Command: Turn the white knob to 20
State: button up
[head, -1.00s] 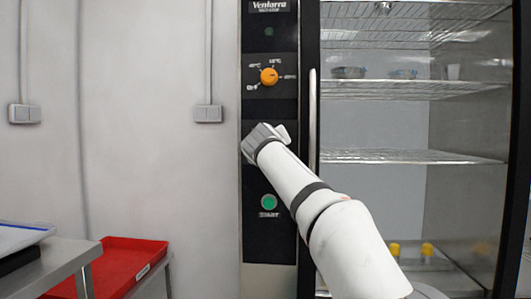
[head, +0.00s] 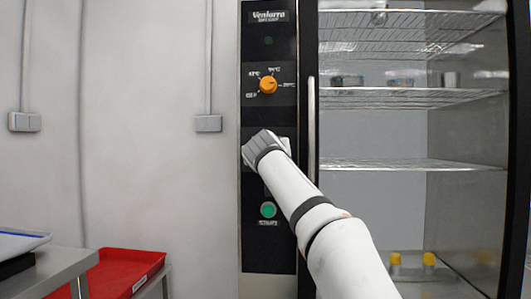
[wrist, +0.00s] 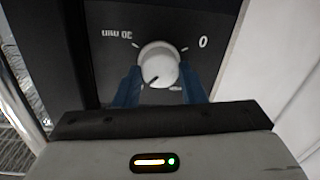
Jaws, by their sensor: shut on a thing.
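The white knob (wrist: 159,64) sits on the black control panel (wrist: 110,15) in the wrist view, between the two blue fingers of my gripper (wrist: 159,74), which is shut on it. A dark pointer mark on the knob points to the lower left in that view. Upside-down printing beside it shows a 0 at the right and a "min" label at the left, whose number is unclear. In the head view my gripper (head: 264,145) is at the panel, below the orange knob, and hides the white knob.
An orange knob (head: 268,85) is above my gripper and a green button (head: 268,210) below it. A vertical door handle (head: 312,130) and glass-fronted cabinet with wire shelves (head: 400,98) stand to the right. A red tray (head: 125,268) lies at the lower left.

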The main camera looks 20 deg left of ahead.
jog(key=shift+f, duration=0.15)
jog(key=o, duration=0.8)
jog(key=shift+o, duration=1)
jog(key=shift+s, duration=0.1)
jog(key=b+v, duration=0.2)
jog(key=v, duration=0.5)
jog(key=shift+s+b, duration=0.3)
jog(key=shift+b, duration=0.1)
jog(key=shift+d, duration=0.1)
